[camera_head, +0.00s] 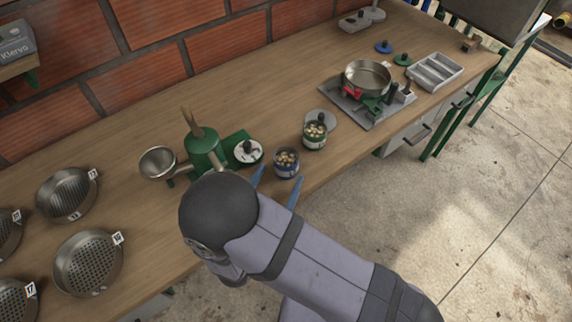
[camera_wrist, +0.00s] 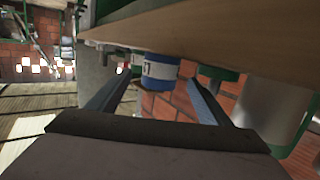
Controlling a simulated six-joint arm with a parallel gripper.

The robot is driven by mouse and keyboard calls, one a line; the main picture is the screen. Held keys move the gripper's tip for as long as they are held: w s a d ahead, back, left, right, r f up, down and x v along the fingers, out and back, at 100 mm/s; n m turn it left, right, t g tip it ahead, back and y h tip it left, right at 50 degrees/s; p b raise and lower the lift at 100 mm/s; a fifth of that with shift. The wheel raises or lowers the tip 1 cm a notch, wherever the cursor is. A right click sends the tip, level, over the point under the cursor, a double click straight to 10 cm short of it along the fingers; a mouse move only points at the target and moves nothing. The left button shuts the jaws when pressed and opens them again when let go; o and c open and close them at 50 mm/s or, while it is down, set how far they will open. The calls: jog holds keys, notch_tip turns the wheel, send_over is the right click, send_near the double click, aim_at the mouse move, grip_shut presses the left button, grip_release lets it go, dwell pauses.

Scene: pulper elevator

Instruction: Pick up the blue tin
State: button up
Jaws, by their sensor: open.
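The blue tin (camera_head: 287,171) stands upright near the front edge of the bench, filled with pale bean-like pieces. In the wrist view the blue tin (camera_wrist: 160,68), with a white band, appears ahead in the gap between the fingers. My gripper (camera_head: 280,174) is open, its two blue fingers pointing at the tin from the front edge, one to each side. The wrist view also shows my gripper (camera_wrist: 158,82) with nothing held. I cannot tell how far the fingertips reach along the tin.
A green tin (camera_head: 314,142) stands just behind and right of the blue tin. A green pulper (camera_head: 204,150) is to the left. Sieves (camera_head: 88,265) lie at far left. A scale with a pan (camera_head: 367,80) stands at right. The bench (camera_head: 240,98) is clear behind.

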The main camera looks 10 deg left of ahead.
aim_at(290, 156)
jog(key=shift+s+f, duration=0.3)
jog(key=shift+p+x, duration=0.5)
jog(key=shift+x, duration=1.1)
jog(key=shift+f+p+x, duration=0.15)
jog(key=shift+p+x, duration=0.15)
jog(key=shift+x, duration=0.75)
jog(key=shift+f+p+x, duration=0.1)
jog(key=shift+p+x, duration=0.2)
jog(key=shift+x, duration=0.7)
jog(key=shift+a, duration=0.1)
jog(key=shift+c, duration=0.5)
jog(key=c, duration=1.1)
jog(key=shift+r, duration=0.15)
